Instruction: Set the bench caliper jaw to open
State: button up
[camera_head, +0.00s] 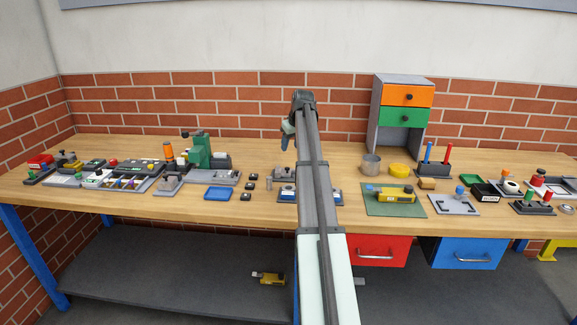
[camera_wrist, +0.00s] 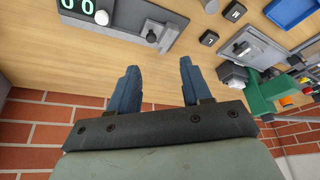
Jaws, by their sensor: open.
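My gripper (camera_head: 287,133) is in the air over the back half of the bench, left of my forearm in the head view. In the wrist view its two blue fingers (camera_wrist: 158,85) are apart with nothing between them. I cannot pick out the bench caliper for certain. A grey panel (camera_wrist: 125,22) with a green two-digit display, a white knob and a small dark lever lies beyond the fingertips. In the head view that panel is largely hidden by my arm. A grey plate with a slot (camera_wrist: 255,42) lies beside a green machine (camera_wrist: 268,95).
The green machine (camera_head: 198,150), a blue tray (camera_head: 220,193) and small dark blocks (camera_head: 246,196) stand left of my arm. A metal cup (camera_head: 371,164), a yellow disc (camera_head: 399,169) and a drawer cabinet (camera_head: 401,112) stand right. The wood beneath my fingers looks clear.

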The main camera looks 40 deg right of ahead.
aim_at(288, 168)
jog(key=x, duration=0.4)
jog(key=d+x, duration=0.1)
jog(key=x, duration=0.8)
jog(key=shift+d, duration=0.4)
grip_shut()
dwell(0.3)
